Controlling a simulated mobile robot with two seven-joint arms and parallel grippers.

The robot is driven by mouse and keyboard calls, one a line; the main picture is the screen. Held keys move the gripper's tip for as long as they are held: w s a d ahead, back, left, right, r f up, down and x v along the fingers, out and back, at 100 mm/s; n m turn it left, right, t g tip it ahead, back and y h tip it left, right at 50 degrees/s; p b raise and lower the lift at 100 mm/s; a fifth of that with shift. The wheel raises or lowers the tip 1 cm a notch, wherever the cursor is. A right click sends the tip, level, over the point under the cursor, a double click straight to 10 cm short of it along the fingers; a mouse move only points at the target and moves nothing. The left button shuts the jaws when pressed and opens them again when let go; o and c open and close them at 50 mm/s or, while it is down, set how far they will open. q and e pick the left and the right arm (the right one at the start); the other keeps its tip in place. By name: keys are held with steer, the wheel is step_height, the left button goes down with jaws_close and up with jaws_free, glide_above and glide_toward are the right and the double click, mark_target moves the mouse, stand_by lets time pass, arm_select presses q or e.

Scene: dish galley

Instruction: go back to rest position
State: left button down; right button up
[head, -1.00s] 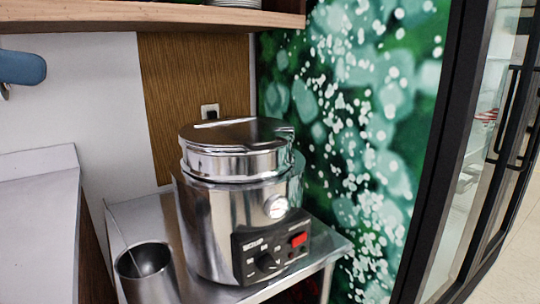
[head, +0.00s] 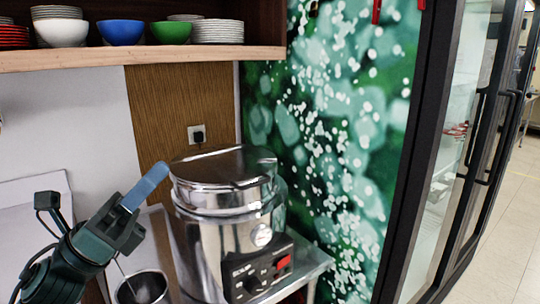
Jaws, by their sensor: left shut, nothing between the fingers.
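My left gripper (head: 146,187) is at the lower left of the head view, in front of the wall and left of the soup kettle (head: 225,235). Its blue fingers are together with nothing between them, pointing up and to the right. In the picture the fingertips lie close to the kettle's left edge; I cannot tell the exact gap. The kettle is steel with its lid down. My right gripper is not in view.
A steel pot (head: 146,288) stands left of the kettle on a steel table (head: 313,262). A wooden shelf (head: 150,57) above holds a blue bowl (head: 121,32), a green bowl (head: 171,31) and stacked plates (head: 218,31). A glass-door fridge (head: 440,170) stands at right, beside open floor (head: 505,240).

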arm_select(q)
step_height(320, 180, down, 18)
steer(key=w+a+n+t+y+p, duration=0.1)
steer(key=n+t+y+p, duration=0.15)
steer(key=n+y, duration=0.75)
steer(key=w+a+f+n+t+y+p, duration=0.15)
steer(key=n+t+y, duration=0.3)
steer(key=n, duration=1.15)
steer(key=s+d+f+n+g+y+p, duration=0.1)
steer(key=s+f+n+g, duration=0.4)
steer(key=f, duration=0.5)
steer(key=s+d+f+n+g+y+p, duration=0.1)
steer(key=s+d+f+n+g+y, duration=0.2)
steer(key=s+f+n, duration=0.7)
steer(key=shift+s+f+g+p, duration=0.3)
steer(key=shift+s+f+g, duration=0.15)
steer(key=shift+g, duration=0.45)
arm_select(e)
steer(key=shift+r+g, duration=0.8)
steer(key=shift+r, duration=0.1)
arm_select(q)
steer(key=c, duration=2.2)
jaws_free()
steer(key=shift+w+d, duration=0.1)
